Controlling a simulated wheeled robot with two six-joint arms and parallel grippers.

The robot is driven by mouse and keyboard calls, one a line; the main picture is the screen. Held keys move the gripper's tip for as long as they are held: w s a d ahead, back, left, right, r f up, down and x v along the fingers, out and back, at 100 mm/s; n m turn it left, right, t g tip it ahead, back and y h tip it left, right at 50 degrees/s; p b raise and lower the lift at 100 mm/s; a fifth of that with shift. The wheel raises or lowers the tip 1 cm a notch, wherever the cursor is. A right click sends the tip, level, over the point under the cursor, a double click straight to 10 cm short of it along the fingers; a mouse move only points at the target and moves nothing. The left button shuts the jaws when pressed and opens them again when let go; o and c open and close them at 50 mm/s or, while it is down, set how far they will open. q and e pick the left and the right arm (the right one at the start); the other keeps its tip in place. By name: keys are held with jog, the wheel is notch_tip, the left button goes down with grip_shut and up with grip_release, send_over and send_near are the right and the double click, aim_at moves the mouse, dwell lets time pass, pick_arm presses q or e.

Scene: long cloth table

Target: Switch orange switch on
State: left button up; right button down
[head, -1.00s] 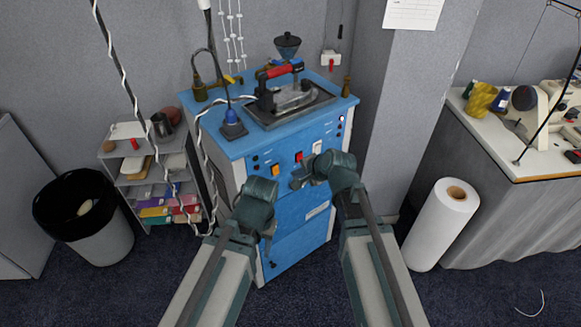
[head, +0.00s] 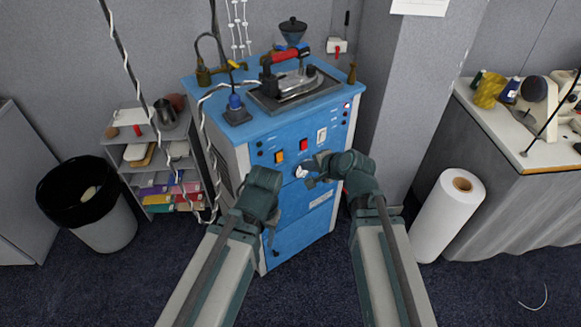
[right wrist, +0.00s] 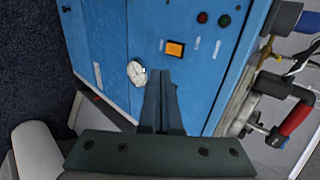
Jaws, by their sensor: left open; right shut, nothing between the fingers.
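The orange switch (head: 279,157) is on the upper front panel of a blue cabinet (head: 290,220), left of a red switch (head: 303,145). In the right wrist view the orange switch (right wrist: 175,48) shows just beyond the fingertips. My right gripper (head: 312,170) is shut and empty, below and right of the orange switch. In the right wrist view its fingers (right wrist: 160,76) lie beside a round white gauge (right wrist: 136,72), apart from the switch in the picture; contact with the panel cannot be told. My left gripper (head: 269,228) is open, low before the cabinet; its fingers are partly hidden.
An iron (head: 295,83) with a red handle rests on top of the cabinet. A shelf (head: 150,170) and a black bin (head: 80,205) stand left. A white roll (head: 447,210) and a sewing table (head: 540,165) stand right. A white switch (head: 321,134) is right of the red one.

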pick_arm(q)
notch_tip(320, 180, down, 3)
jog(key=shift+r+b, duration=0.2)
jog(key=shift+b, duration=0.55)
pick_arm(e)
jog(key=shift+s+d+f+t, duration=0.3)
jog(key=shift+f+t, duration=0.2)
jog(key=shift+f, duration=0.1)
jog(key=shift+a, duration=0.1)
jog(key=b, duration=0.6)
send_near(281, 160)
notch_tip(281, 160, down, 3)
pick_arm(q)
notch_tip(281, 160, down, 6)
pick_arm(e)
jog(key=shift+w+a+f, duration=0.1)
jog(key=shift+w+a, duration=0.35)
jog(key=shift+w, duration=0.25)
jog(key=shift+w+a+f, duration=0.15)
jog(key=shift+w+a, duration=0.3)
jog(key=shift+w, duration=0.3)
jog(key=shift+w+a+f, duration=0.1)
jog(key=shift+w+a, duration=0.35)
jog(key=shift+w, duration=0.25)
pick_arm(q)
jog(key=shift+f, duration=0.1)
